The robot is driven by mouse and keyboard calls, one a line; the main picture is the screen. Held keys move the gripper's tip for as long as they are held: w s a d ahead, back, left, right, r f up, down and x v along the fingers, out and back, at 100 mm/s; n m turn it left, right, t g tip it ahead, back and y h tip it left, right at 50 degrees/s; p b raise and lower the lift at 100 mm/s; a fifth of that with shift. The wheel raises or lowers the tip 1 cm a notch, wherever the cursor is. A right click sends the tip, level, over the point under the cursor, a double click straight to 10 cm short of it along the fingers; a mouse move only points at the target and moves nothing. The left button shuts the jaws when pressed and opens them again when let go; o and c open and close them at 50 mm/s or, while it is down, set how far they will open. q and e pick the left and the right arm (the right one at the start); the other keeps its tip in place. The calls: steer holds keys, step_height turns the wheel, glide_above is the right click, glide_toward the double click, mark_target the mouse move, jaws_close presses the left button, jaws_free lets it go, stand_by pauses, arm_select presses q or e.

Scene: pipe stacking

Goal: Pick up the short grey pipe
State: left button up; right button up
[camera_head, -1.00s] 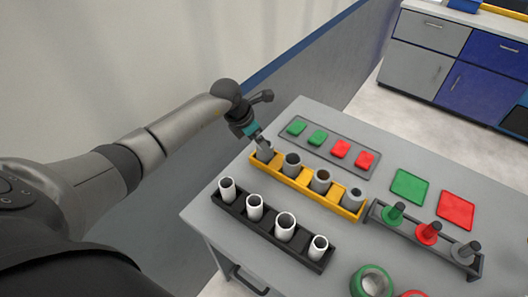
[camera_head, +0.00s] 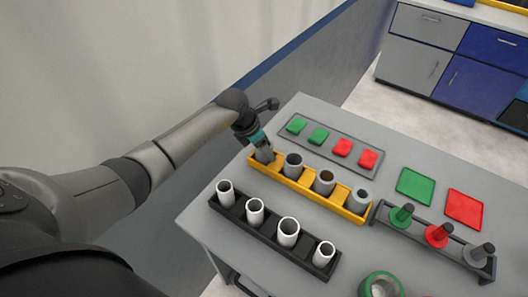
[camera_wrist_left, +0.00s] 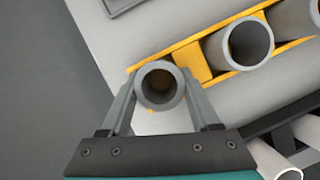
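A short grey pipe (camera_wrist_left: 160,86) stands upright in the leftmost place of the yellow tray (camera_head: 291,183). I look down into its open top in the left wrist view. My left gripper (camera_head: 263,152) is at this end of the tray in the head view and mostly hides the pipe there. In the left wrist view my left gripper (camera_wrist_left: 160,88) has one finger against each side of the pipe, with no clear gap. The pipe's lower part is hidden, so I cannot tell whether it is raised. My right gripper is not in view.
Several more grey pipes, one being (camera_head: 293,164), stand in the yellow tray. A black tray (camera_head: 270,238) with white pipes stands in front. Behind is a grey tray (camera_head: 331,147) with green and red blocks. Pegs with colored rings stand at the right (camera_head: 437,235).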

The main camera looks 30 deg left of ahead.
arm_select(q)
steer(key=c, duration=0.9)
steer(key=shift+r, duration=0.15)
